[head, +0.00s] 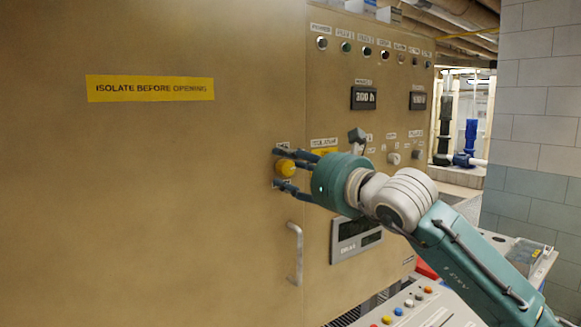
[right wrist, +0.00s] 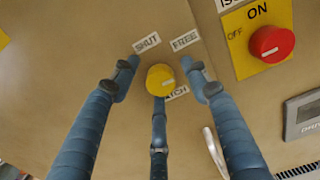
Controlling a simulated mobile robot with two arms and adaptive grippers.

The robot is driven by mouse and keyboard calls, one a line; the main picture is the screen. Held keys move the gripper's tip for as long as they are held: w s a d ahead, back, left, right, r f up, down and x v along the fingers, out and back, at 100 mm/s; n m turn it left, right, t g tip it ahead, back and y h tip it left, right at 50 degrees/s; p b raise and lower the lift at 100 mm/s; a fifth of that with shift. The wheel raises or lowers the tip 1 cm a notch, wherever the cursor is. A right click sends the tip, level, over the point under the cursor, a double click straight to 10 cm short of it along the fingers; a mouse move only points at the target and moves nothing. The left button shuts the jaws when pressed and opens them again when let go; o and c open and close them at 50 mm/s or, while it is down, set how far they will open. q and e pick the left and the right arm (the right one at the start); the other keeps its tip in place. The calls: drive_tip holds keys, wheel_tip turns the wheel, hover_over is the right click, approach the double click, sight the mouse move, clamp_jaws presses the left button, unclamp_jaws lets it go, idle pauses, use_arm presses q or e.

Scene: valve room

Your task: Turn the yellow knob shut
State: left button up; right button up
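The yellow knob (head: 287,168) sits on the tan cabinet front, and it shows in the middle of the right wrist view (right wrist: 160,79). Labels around it read SHUT (right wrist: 146,42) and FREE (right wrist: 185,40); a third label (right wrist: 178,93) is partly hidden. My right gripper (head: 280,168) is at the knob, its three fingers spread around it. In the right wrist view, gaps show between the knob and the left and right fingers. The lower finger ends close below the knob; I cannot tell whether it touches. My left gripper is not in view.
A red rotary switch (right wrist: 271,44) on a yellow ON/OFF plate is right of the knob. A pale door handle (head: 296,252) is below it. A desk with coloured buttons (head: 418,305) stands at the lower right.

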drive_tip(key=c, duration=1)
drive_tip(key=shift+n+b, duration=0.3)
drive_tip(key=shift+b, duration=0.35)
drive_tip(key=n+b, duration=0.4)
drive_tip(key=b, duration=0.2)
drive_tip(key=shift+s+n, duration=0.15)
drive_tip(key=shift+n, duration=0.15)
drive_tip(key=shift+n+b, duration=0.65)
drive_tip(key=shift+n, duration=0.25)
drive_tip(key=n+b, duration=0.1)
drive_tip(key=n, duration=0.1)
drive_tip(key=shift+r+n, duration=0.15)
drive_tip(key=shift+n, duration=0.25)
drive_tip(key=n+b, duration=0.1)
drive_tip(key=n, duration=0.1)
drive_tip(key=shift+n, duration=0.3)
drive_tip(key=n+b, duration=0.1)
drive_tip(key=n, duration=0.2)
drive_tip(key=shift+a+n, duration=0.1)
drive_tip(key=shift+n, duration=1.2)
